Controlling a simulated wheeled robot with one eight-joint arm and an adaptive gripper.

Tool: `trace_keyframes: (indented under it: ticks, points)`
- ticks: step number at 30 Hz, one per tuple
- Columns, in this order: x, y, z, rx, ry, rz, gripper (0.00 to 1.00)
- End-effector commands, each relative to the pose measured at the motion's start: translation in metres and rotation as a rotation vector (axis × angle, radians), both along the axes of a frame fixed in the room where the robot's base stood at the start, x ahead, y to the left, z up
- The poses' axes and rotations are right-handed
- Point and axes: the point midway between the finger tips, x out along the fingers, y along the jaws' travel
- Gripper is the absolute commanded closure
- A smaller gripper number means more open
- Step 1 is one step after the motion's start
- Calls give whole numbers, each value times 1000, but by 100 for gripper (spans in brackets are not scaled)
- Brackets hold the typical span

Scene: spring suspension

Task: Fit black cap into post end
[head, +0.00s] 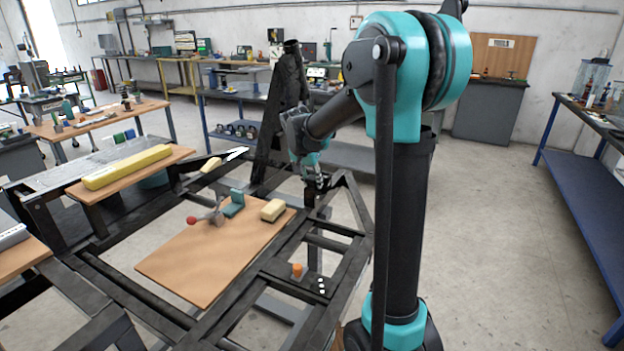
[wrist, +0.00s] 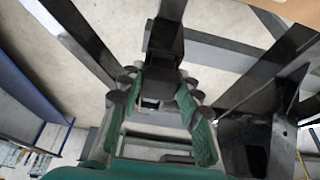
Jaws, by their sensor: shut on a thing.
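In the head view my gripper (head: 316,184) points down at the upper end of a dark upright post (head: 312,212) on the black frame. In the wrist view my gripper (wrist: 160,80) has its green-padded fingers on either side of a black block-like piece (wrist: 161,72), which I take to be the black cap. It lines up with the dark post (wrist: 165,25) beyond it. Cap and post are both black and overlap in the picture, so I cannot tell whether the cap is seated in the post end or only touching it.
A wooden board (head: 205,255) on the frame carries a teal block (head: 234,203), a yellow block (head: 272,210) and a red-ended tool (head: 192,220). An orange piece (head: 297,270) sits on the frame's near plate. A tall dark strut (head: 275,120) rises behind my gripper.

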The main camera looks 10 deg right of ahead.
Motion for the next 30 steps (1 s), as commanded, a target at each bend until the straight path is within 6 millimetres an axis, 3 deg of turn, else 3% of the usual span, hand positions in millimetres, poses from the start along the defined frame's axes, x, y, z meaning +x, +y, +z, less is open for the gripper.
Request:
trace_keyframes:
  ticks: [8,9,14,24,30]
  points:
    - [-2,0,-3,3,4,-1,100]
    - [-2,0,-3,3,4,-1,60]
    - [-1,0,-2,2,4,-1,41]
    - [-2,1,1,1,3,0,41]
    - [-10,7,24,1,2,2,41]
